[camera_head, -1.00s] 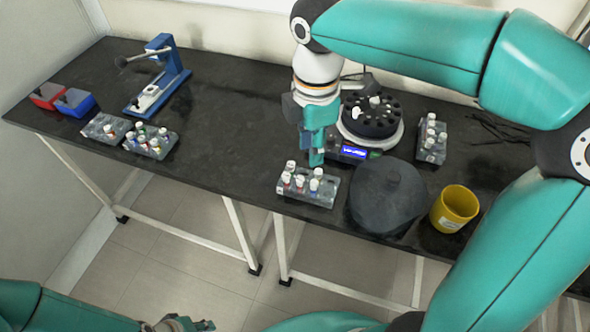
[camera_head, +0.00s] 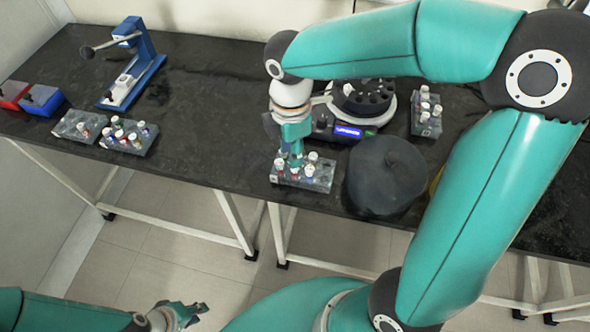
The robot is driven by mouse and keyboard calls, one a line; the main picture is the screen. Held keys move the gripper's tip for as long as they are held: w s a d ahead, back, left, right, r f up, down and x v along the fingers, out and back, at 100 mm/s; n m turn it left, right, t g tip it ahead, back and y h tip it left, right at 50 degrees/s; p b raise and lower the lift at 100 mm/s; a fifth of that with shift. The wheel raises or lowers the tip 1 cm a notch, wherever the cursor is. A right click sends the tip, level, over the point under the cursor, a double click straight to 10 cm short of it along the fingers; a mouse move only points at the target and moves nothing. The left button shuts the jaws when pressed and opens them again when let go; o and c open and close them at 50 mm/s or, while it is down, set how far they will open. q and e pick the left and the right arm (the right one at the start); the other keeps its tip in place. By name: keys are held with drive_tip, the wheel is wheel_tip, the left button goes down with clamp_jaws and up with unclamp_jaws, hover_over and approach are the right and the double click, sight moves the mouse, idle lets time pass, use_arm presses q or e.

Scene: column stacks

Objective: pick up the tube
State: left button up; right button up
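A grey rack (camera_head: 318,185) holds several white-capped tubes (camera_head: 309,170) near the front edge of the table, at the middle of the head view. My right gripper (camera_head: 294,162) points down at the left part of this rack, among the caps. Its fingers overlap the tubes there, so I cannot tell whether it is open or shut, or whether it touches one. My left gripper (camera_head: 190,311) is low at the bottom left, in front of the table and away from the tubes. Its finger opening is not clear.
A dark round lid (camera_head: 387,174) lies right of the rack. Behind are a centrifuge (camera_head: 368,98) with a lit display and another tube rack (camera_head: 426,118). Two racks (camera_head: 129,139), a blue stand (camera_head: 140,75) and red and blue boxes (camera_head: 44,99) are left. Mid-left table is clear.

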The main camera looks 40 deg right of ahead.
sight(295, 172)
drive_tip(key=shift+d+f, duration=0.2)
drive_tip(key=shift+f, duration=1.2)
drive_tip(key=shift+d+f, duration=0.15)
drive_tip(key=shift+f, duration=1.2)
drive_tip(key=c, duration=0.5)
